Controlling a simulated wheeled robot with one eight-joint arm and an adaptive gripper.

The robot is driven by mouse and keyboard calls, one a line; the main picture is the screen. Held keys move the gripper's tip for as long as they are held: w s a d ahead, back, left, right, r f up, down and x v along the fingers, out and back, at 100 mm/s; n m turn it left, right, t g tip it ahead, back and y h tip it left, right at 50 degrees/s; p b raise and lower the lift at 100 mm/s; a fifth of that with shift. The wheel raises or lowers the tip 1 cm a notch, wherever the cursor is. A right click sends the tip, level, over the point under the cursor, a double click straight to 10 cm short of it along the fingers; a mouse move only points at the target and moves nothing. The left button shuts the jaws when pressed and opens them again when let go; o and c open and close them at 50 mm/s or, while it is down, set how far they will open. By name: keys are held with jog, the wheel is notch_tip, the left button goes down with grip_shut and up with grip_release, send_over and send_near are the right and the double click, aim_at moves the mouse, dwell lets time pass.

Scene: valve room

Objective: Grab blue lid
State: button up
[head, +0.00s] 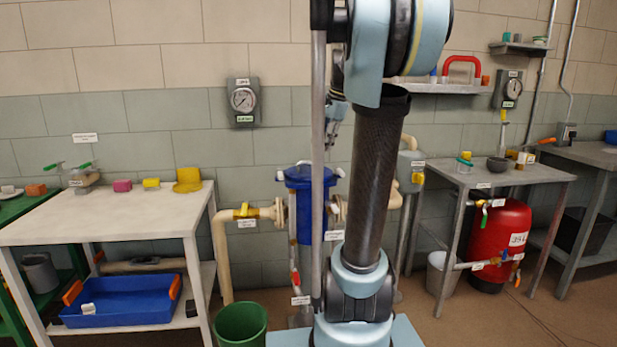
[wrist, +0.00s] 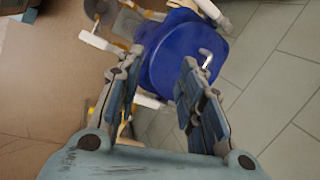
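The blue lid (head: 300,174) tops a blue cylindrical vessel (head: 304,212) in the pipe line at the back wall. In the wrist view the round blue lid (wrist: 178,62) lies beyond my fingertips, with a pale metal handle (wrist: 206,58) near its right side. My gripper (wrist: 158,70) is open, its two fingers spread apart with nothing between them. The right fingertip overlaps the lid in the picture; I see no clear contact. In the head view my gripper is mostly hidden behind my arm, above the vessel.
Cream pipes (head: 222,245) with a yellow valve handle join the vessel. A white table (head: 110,222) stands left, with a blue tray (head: 125,310) below. A green bucket (head: 241,325) stands on the floor in front. A grey table (head: 500,177) and red tank (head: 497,240) stand right.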

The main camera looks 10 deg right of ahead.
jog(key=w+d+r+m, duration=0.3)
jog(key=w+r+m, duration=0.1)
jog(key=w, duration=0.4)
send_near(309, 168)
jog(key=shift+y, duration=0.4)
jog(key=a+f, duration=0.1)
jog(key=s+f, duration=0.1)
jog(key=f, duration=0.1)
jog(key=s+a+f, duration=0.1)
jog(key=shift+s+a+f, duration=0.1)
jog(key=shift+a+f, duration=0.1)
jog(key=shift+a, duration=0.1)
grip_shut()
